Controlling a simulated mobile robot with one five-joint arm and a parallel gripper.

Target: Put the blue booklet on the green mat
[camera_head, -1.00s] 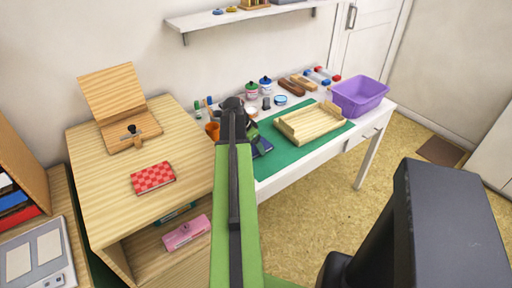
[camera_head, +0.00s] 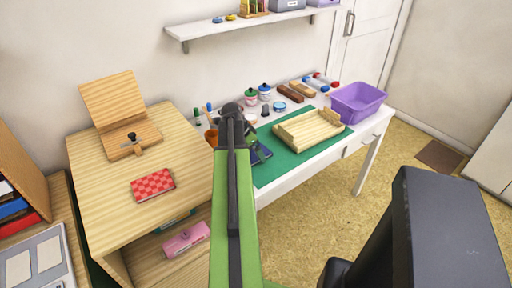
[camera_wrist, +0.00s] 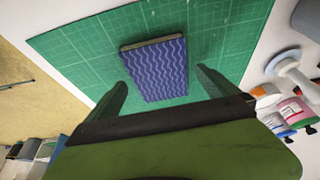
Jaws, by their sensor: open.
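The blue booklet (camera_wrist: 155,70) has a wavy pattern and lies on the green mat (camera_wrist: 225,40) in the wrist view. In the head view, part of the booklet (camera_head: 264,153) shows just right of my arm, on the green mat (camera_head: 290,165). My gripper (camera_wrist: 160,90) is open, with one finger on each side of the booklet's near part. I cannot tell whether the fingers touch it. In the head view my arm hides most of the gripper.
A wooden tray (camera_head: 312,130) stands on the mat, with a purple bin (camera_head: 358,103) at the desk's right end. Bottles (camera_head: 265,92) stand along the back. A wooden cabinet (camera_head: 100,190) with a red checkered booklet (camera_head: 153,185) is at the left.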

